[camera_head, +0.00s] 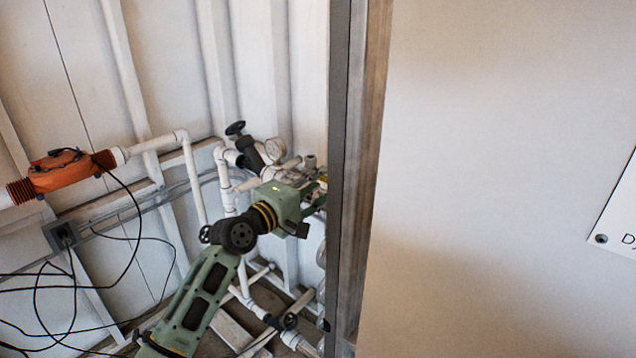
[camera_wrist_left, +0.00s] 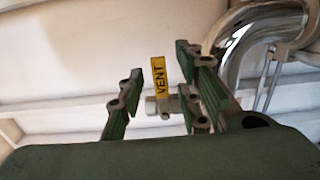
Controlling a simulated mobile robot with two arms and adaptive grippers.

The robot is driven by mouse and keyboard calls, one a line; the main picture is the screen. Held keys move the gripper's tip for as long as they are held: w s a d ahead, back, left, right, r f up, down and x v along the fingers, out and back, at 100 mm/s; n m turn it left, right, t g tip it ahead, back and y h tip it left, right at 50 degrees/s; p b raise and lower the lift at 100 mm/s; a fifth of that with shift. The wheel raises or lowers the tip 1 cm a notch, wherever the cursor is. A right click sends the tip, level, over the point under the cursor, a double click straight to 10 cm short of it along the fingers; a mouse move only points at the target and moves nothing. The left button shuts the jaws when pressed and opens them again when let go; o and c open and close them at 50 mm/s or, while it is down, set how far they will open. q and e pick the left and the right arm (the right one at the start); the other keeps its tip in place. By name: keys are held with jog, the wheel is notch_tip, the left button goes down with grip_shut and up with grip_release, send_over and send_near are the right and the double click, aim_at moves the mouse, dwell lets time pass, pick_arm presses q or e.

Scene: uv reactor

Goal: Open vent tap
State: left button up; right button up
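The vent tap (camera_wrist_left: 165,106) shows in the left wrist view as a small pale metal fitting with an upright yellow handle or tag (camera_wrist_left: 159,78) marked VENT. My left gripper (camera_wrist_left: 162,98) is open, with one green finger on each side of the tap and a gap between each finger and the yellow piece. I cannot tell how far ahead of the fingertips the tap lies. In the head view my left gripper (camera_head: 312,194) reaches toward the pipework beside the post, and I cannot make out the tap there. My right gripper is not in view.
A grey post (camera_head: 342,150) and a large pale panel (camera_head: 480,170) stand close right of my gripper. White pipes, a dark valve (camera_head: 236,128) and a gauge (camera_head: 275,148) lie behind it. An orange pipe unit (camera_head: 62,172) and loose black cables are at left. A curved metal pipe (camera_wrist_left: 228,40) is nearby.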

pick_arm(q)
grip_shut()
dwell(0.6)
